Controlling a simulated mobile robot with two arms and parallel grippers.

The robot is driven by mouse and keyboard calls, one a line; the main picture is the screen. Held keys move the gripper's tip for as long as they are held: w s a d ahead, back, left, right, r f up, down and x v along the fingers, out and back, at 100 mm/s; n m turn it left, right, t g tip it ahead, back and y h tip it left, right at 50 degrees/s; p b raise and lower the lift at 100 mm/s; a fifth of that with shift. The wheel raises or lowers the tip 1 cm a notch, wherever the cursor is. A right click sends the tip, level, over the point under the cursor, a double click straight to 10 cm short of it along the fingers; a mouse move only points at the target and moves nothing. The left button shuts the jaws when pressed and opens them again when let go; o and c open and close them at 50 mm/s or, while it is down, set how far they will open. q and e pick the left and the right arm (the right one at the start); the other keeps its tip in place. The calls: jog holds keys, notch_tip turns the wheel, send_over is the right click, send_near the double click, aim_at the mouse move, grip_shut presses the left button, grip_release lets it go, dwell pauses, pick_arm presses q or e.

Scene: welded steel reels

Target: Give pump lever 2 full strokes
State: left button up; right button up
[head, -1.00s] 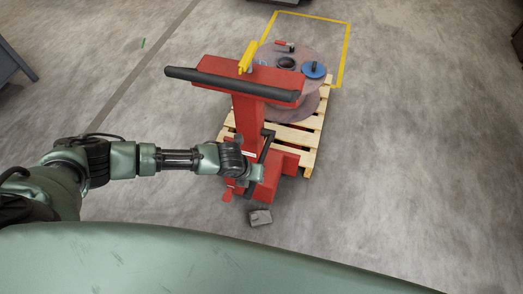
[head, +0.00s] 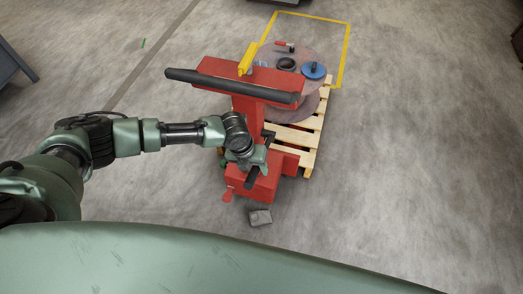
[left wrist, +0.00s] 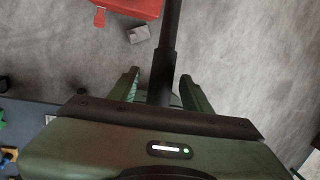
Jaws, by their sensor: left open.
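The pump lever is a dark bar on the red machine (head: 268,185). In the left wrist view the lever (left wrist: 166,50) runs from the top edge down between my two green fingers. My left gripper (head: 252,164) is beside the machine's lower front in the head view, with its fingers pointing down. In the left wrist view the left gripper (left wrist: 160,86) is open, with one finger on each side of the lever and gaps showing. The lever's lower end is hidden by the gripper body there. My right gripper is not in view.
A long black handle bar (head: 230,85) crosses the machine's top, with a yellow piece (head: 247,58) behind it. A small grey block (head: 260,217) lies on the floor in front. A wooden pallet (head: 308,158) with a reel stands behind. Floor to the right is clear.

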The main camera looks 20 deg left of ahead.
pick_arm(q)
jog(key=shift+p+v, duration=2.85)
jog(key=shift+v, duration=0.35)
jog(key=shift+s+f, duration=0.1)
